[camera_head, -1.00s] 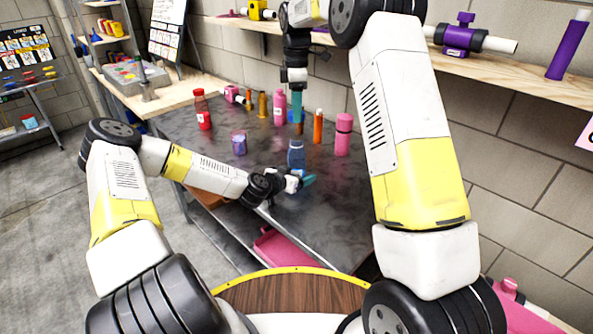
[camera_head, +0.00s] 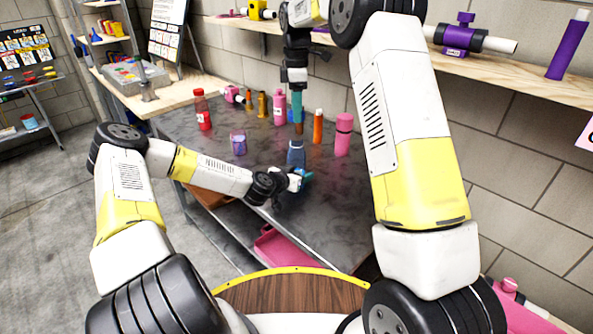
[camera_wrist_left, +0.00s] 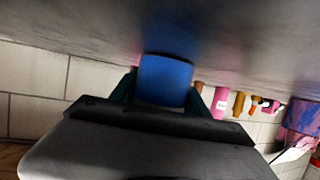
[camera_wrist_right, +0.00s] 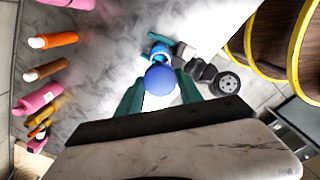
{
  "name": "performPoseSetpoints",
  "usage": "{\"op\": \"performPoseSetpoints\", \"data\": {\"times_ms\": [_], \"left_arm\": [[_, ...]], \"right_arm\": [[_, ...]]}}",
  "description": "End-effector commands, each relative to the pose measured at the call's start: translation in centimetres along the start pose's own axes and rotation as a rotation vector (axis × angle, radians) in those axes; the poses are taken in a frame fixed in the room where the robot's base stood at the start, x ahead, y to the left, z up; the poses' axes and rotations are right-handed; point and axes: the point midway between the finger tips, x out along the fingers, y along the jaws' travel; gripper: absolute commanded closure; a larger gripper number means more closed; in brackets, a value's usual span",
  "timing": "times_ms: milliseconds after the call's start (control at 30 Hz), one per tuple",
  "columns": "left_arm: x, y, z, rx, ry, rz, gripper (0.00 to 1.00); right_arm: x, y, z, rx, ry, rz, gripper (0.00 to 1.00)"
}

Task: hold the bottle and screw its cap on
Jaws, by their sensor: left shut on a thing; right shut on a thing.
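The blue bottle (camera_head: 296,154) stands upright on the dark table. My left gripper (camera_head: 304,178) is shut on it low down; in the left wrist view the blue bottle (camera_wrist_left: 165,80) fills the space between the teal fingers. My right gripper (camera_head: 297,108) points down above the bottle. In the right wrist view it is shut on a round blue cap (camera_wrist_right: 160,79). The bottle's open top (camera_wrist_right: 160,52) shows just beyond the cap there, apart from it in the picture. The cap is hard to make out in the head view.
A pink bottle (camera_head: 343,135), an orange bottle (camera_head: 318,126), another pink bottle (camera_head: 279,107), a red bottle (camera_head: 202,110) and a purple cup (camera_head: 238,143) stand around on the table (camera_head: 335,190). A wall shelf (camera_head: 500,72) runs behind my right arm.

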Motion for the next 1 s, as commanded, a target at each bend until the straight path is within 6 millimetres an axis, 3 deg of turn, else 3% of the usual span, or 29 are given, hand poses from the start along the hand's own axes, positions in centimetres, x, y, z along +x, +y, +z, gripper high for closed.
{"op": "performPoseSetpoints", "data": {"times_ms": [167,500,1000], "left_arm": [[0.0,0.0,0.0,0.000,0.000,0.000,1.00],[0.0,0.0,0.0,0.000,0.000,0.000,1.00],[0.0,0.0,0.0,0.000,0.000,0.000,1.00]], "right_arm": [[0.6,0.0,0.0,0.000,0.000,-0.001,0.94],[4.8,-0.1,0.0,0.000,-0.001,0.001,0.94],[5.0,0.0,0.0,0.000,0.000,0.002,0.94]]}}
